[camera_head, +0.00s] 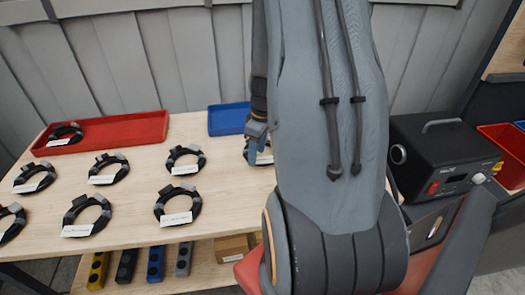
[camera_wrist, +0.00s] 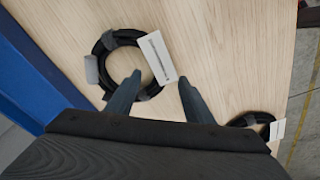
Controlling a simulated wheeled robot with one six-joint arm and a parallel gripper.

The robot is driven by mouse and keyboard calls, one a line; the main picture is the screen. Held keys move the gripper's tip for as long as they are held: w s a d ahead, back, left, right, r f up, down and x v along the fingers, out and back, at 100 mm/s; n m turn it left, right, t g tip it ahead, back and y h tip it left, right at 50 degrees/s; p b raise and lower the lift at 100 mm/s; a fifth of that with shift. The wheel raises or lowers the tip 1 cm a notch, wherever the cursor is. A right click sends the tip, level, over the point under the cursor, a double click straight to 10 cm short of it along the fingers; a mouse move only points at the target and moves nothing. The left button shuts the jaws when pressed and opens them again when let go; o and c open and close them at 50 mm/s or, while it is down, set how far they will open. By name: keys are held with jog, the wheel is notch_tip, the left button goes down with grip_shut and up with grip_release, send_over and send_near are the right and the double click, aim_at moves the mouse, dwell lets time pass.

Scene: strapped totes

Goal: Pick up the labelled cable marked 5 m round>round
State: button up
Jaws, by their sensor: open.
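Several coiled black cables with white labels lie on the wooden table; the print is too small to read, so I cannot tell which is marked 5 m round>round. In the wrist view one coil (camera_wrist: 98,65) with grey plugs and a white label (camera_wrist: 157,56) lies below my open gripper (camera_wrist: 159,80). Contact cannot be told. A coil (camera_head: 250,157) partly hidden by my arm shows in the head view.
A red tray (camera_head: 120,129) holds one coil. A blue tray (camera_head: 228,120) lies at the back; a blue edge (camera_wrist: 30,60) shows in the wrist view. Another coil (camera_wrist: 262,119) lies at the lower right there. A black box (camera_head: 436,155) stands right of my arm.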

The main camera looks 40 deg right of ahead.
jog(key=shift+w+f, duration=0.1)
jog(key=shift+f, duration=0.75)
grip_shut()
jog(key=shift+r, duration=0.1)
